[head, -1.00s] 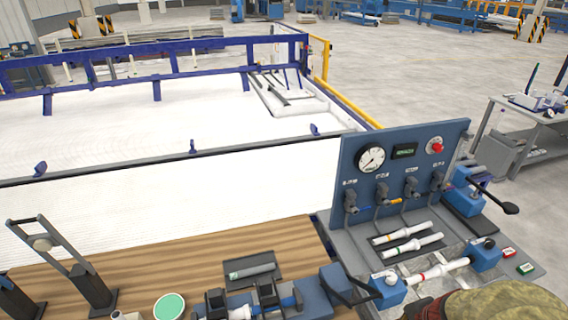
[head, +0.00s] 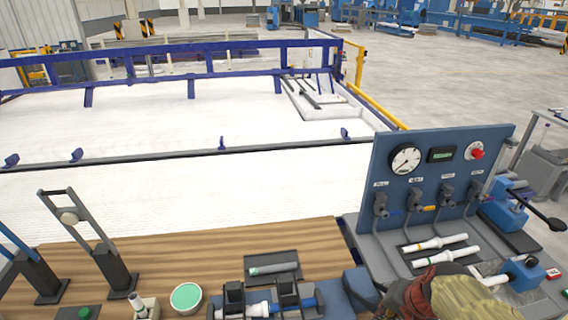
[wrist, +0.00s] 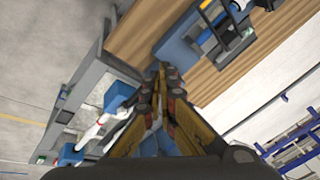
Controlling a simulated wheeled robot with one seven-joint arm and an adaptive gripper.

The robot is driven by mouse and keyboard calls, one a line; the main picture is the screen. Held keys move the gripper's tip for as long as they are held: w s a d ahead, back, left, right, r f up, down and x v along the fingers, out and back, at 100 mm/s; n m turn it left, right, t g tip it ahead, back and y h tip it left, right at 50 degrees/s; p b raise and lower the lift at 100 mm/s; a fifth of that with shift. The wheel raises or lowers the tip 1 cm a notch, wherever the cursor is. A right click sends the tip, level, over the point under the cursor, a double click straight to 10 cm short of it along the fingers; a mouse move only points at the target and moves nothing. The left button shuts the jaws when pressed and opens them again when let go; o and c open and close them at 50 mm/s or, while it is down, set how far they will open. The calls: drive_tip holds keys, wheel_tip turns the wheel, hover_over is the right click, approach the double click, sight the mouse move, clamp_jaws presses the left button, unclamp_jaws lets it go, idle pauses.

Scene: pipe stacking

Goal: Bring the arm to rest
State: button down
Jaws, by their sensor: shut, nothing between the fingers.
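My gripper (wrist: 162,72) shows in the wrist view with its two yellow and black fingers meeting at the tips. It is shut and holds nothing. It points toward the blue part (wrist: 182,45) by the wooden worktop, with no contact that I can make out. In the head view I cannot make out the fingers. A green-brown mottled rounded shape (head: 462,300) with a dark red end rises at the bottom right edge, mostly cut off; I cannot tell what it is. It hides part of the test bench.
A blue gauge panel (head: 435,182) stands at the right, with white pipes (head: 440,257) in front. The wooden worktop (head: 200,258) carries a clamp fixture (head: 270,300), a grey tray (head: 272,266) and a green-topped round item (head: 186,298). White pipe stock (head: 180,120) lies behind in a blue frame.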

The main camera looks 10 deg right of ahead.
drive_tip(key=s+a+r+n+t+b, duration=0.1)
drive_tip(key=a+r+n+b, duration=0.3)
drive_tip(key=a, duration=0.7)
drive_tip(key=s+n+b, duration=0.1)
drive_tip(key=n+b, duration=0.1)
drive_tip(key=n, duration=0.2)
drive_tip(key=shift+a+n, duration=0.3)
drive_tip(key=shift+a, duration=0.1)
drive_tip(key=c, duration=2.6)
unclamp_jaws()
drive_tip(key=shift+s+a+r+n+b, duration=0.2)
drive_tip(key=shift+s+a+n+b, duration=0.2)
drive_tip(key=shift+b, duration=0.1)
drive_tip(key=o, duration=0.4)
drive_tip(key=shift+r, duration=0.1)
